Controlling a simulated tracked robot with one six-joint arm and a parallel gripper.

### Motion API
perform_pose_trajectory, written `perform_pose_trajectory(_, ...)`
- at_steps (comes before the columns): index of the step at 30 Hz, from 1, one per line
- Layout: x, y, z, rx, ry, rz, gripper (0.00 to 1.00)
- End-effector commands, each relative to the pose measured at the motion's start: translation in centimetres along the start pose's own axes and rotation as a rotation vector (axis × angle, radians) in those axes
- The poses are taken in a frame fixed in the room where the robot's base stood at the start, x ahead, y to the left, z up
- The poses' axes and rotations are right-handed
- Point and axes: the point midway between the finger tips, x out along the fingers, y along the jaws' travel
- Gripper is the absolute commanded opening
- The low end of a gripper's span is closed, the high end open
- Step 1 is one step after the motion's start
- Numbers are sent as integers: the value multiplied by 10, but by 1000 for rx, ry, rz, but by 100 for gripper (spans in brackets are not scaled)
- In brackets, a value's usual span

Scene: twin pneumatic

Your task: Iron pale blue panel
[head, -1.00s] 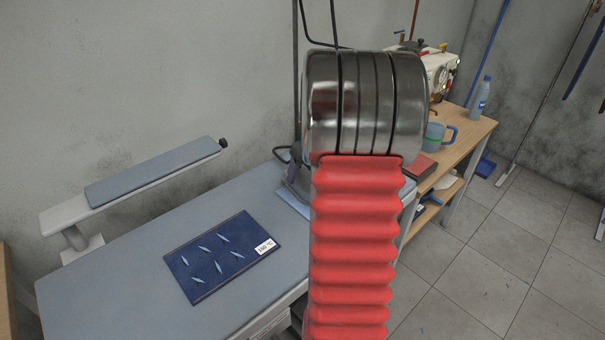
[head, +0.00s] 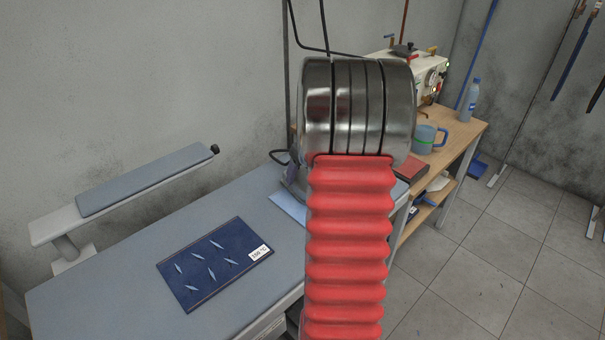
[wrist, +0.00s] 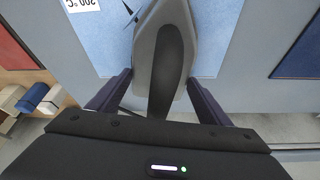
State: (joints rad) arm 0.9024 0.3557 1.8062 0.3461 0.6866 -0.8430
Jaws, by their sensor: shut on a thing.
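The pale blue panel (head: 287,209) lies on the grey table, mostly hidden behind my arm in the head view. In the wrist view the pale blue panel (wrist: 108,42) spreads under the iron, and its white temperature label shows at the top left. The grey iron (wrist: 168,32) with a dark handle sits between the fingers of my gripper (wrist: 158,76), which is shut on it. The iron is over the panel; I cannot tell whether its sole touches the cloth. In the head view my arm hides the gripper and most of the iron.
A dark blue panel (head: 213,264) with several pale marks lies to the left on the grey table (head: 110,290). A padded sleeve board (head: 145,180) stands behind it. A wooden bench (head: 455,135) at the right holds a sewing machine, mug (head: 428,139) and bottle (head: 471,100).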

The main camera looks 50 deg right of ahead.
Motion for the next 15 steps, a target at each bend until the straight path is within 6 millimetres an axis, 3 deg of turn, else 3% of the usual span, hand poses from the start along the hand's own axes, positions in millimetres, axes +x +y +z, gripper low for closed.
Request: perform_pose_trajectory(15, 1, 26, -6, 0, 6, 4, 9)
